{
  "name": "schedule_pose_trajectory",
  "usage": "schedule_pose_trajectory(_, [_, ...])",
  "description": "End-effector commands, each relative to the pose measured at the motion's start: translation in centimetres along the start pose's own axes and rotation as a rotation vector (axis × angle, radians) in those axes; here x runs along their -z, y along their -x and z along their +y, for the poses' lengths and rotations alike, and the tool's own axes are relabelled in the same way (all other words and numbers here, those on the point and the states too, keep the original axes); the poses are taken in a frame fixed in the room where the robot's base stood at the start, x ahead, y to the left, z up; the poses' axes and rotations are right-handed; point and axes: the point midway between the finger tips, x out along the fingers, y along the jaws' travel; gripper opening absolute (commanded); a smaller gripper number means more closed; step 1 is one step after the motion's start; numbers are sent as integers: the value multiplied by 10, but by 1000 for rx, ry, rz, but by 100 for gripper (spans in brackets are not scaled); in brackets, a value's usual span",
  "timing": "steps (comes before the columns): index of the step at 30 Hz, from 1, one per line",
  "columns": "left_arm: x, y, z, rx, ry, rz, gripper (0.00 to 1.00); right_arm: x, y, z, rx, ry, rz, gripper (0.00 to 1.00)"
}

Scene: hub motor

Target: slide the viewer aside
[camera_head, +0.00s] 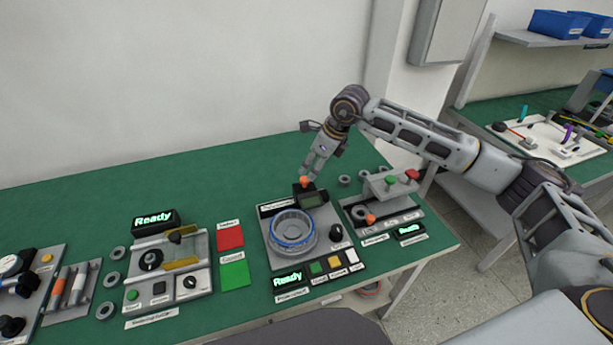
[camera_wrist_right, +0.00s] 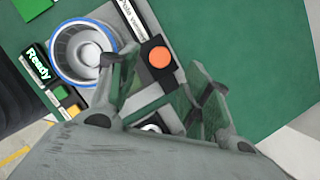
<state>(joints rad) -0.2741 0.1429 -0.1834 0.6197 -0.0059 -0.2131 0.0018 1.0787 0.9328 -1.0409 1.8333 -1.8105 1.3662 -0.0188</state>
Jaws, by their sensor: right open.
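The viewer (camera_head: 313,200) is a dark box with a small screen and an orange knob (camera_head: 304,181) on top. It stands at the back right of a grey station plate, behind a round silver bowl with a blue ring (camera_head: 292,231). My right gripper (camera_head: 311,170) points down just above and behind the knob. In the right wrist view my gripper (camera_wrist_right: 163,78) is open, its two fingers spread, with the orange knob (camera_wrist_right: 160,57) showing between and beyond the tips. Whether a finger touches the viewer I cannot tell. My left gripper is out of view.
Several grey rings lie on the green table (camera_head: 90,205). Left are a red card (camera_head: 230,237), a green card (camera_head: 234,274) and another station (camera_head: 160,262). The table behind the viewer is clear.

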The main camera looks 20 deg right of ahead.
Motion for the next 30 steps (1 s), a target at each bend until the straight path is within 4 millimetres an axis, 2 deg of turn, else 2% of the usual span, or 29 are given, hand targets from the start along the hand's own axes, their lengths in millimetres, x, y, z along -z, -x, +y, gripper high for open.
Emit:
schedule_pose_trajectory(6, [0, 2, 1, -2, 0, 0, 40, 0, -29, 0, -1, -1, 2, 49])
schedule_pose_trajectory(13, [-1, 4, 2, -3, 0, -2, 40, 0, -52, 0, 0, -1, 0, 49])
schedule_pose_trajectory(18, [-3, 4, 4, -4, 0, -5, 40, 0, -59, 0, 1, 1, 0, 49])
schedule_pose_trajectory(27, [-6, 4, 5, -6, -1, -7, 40, 0, -60, 0, 1, 1, 0, 49])
schedule_pose_trajectory(30, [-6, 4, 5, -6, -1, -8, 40, 0, -60, 0, 1, 1, 0, 36])
